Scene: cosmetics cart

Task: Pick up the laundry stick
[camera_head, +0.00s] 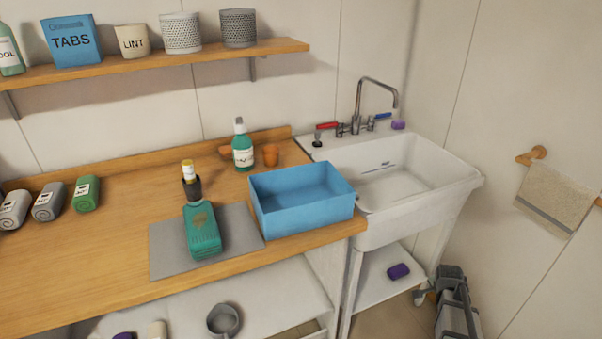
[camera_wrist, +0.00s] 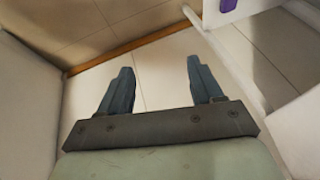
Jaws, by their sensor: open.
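I cannot make out a laundry stick in either view. My gripper (camera_wrist: 160,66) shows in the wrist view with its two dark fingers spread well apart. It is open, and nothing is between the fingers. Beyond the fingertips are pale floor tiles and a wooden strip along the foot of a wall.
The wooden counter (camera_head: 110,235) holds a blue bin (camera_head: 305,205), a green bottle (camera_head: 203,230) on a grey mat (camera_head: 170,250), and a smaller bottle (camera_head: 242,150). A white sink (camera_head: 445,190) stands to the right. A towel (camera_head: 553,200) hangs on the right wall.

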